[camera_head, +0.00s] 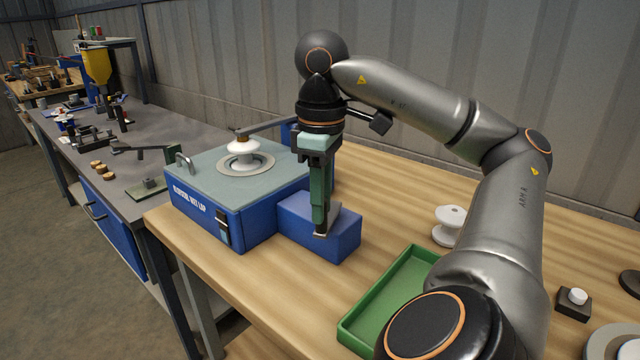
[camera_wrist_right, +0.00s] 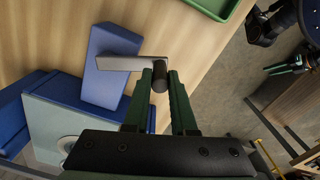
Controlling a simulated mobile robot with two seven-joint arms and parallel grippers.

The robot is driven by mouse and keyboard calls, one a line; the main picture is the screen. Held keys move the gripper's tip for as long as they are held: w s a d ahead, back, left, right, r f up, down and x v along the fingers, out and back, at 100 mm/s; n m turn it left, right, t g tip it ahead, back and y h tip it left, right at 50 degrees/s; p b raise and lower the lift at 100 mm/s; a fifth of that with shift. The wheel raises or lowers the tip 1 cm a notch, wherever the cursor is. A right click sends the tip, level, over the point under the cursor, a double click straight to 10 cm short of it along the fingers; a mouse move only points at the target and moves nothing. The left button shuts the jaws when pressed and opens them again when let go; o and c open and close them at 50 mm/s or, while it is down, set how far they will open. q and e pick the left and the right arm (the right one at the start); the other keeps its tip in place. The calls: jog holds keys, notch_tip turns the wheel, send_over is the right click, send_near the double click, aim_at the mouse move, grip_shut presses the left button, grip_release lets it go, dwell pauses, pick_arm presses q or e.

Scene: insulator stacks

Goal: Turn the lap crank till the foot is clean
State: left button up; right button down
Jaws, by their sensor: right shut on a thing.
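The blue wet lap (camera_head: 265,205) stands on the wooden bench, with a white insulator (camera_head: 243,160) upright on its round plate (camera_head: 262,168), under a grey bar. The foot's underside is hidden. A smaller blue box (camera_head: 345,228) juts from the lap's side. The crank arm (camera_wrist_right: 128,63) shows in the wrist view over that box. My right gripper (camera_head: 319,232) points down there, its green fingers (camera_wrist_right: 165,82) shut on the crank's dark handle (camera_wrist_right: 159,80). Green and black parts at the wrist view's right edge (camera_wrist_right: 288,67) look like my left gripper; its jaws are unclear.
A green tray (camera_head: 385,305) lies in front of the crank, partly behind my right arm. A white spool-like insulator (camera_head: 449,225) stands behind it. A dark block with a white button (camera_head: 574,303) is at the right. A grey bench (camera_head: 60,150) with tools adjoins at the left.

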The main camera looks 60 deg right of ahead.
jog(key=c, duration=0.7)
grip_release()
pick_arm(q)
jog(key=shift+s+a+f, duration=0.15)
jog(key=shift+s+f, duration=0.05)
jog(key=shift+s, duration=0.15)
pick_arm(e)
jog(key=shift+r, duration=0.1)
notch_tip(320, 180, up, 6)
jog(key=p, duration=0.5)
jog(key=shift+r, duration=0.25)
pick_arm(q)
jog(key=s+a+r+y+p, duration=0.1)
jog(key=a+r+p, duration=0.2)
jog(key=r, duration=0.2)
jog(key=shift+s+a+n, duration=0.3)
jog(key=shift+n, duration=0.1)
pick_arm(e)
notch_tip(320, 180, up, 6)
jog(key=shift+f, duration=0.1)
